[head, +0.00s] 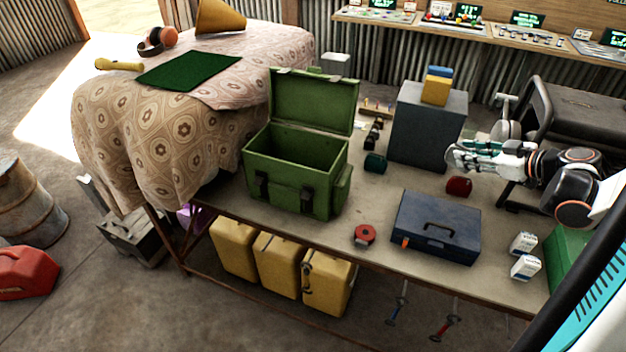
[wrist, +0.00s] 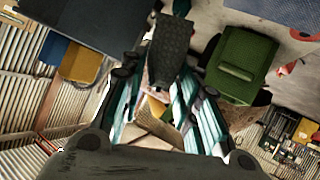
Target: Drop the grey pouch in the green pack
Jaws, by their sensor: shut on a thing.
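The green pack (head: 296,185) stands upright on the table with its lid raised; its inside is dark and I see nothing in it. It also shows in the wrist view (wrist: 240,65), right of the fingers. My gripper (head: 460,155) is above the table's right part, well right of the pack and in front of the grey cabinet. In the wrist view my gripper (wrist: 165,100) is shut on a dark grey textured thing, which looks like the grey pouch (wrist: 172,48). In the head view the pouch cannot be told apart from the fingers.
The grey cabinet (head: 428,125) bears a blue and a yellow block (head: 436,90). A blue case (head: 436,228), a red tape roll (head: 364,235), a dark red thing (head: 459,187) and white boxes (head: 525,267) lie on the table (head: 385,205). A draped bed (head: 150,140) stands left.

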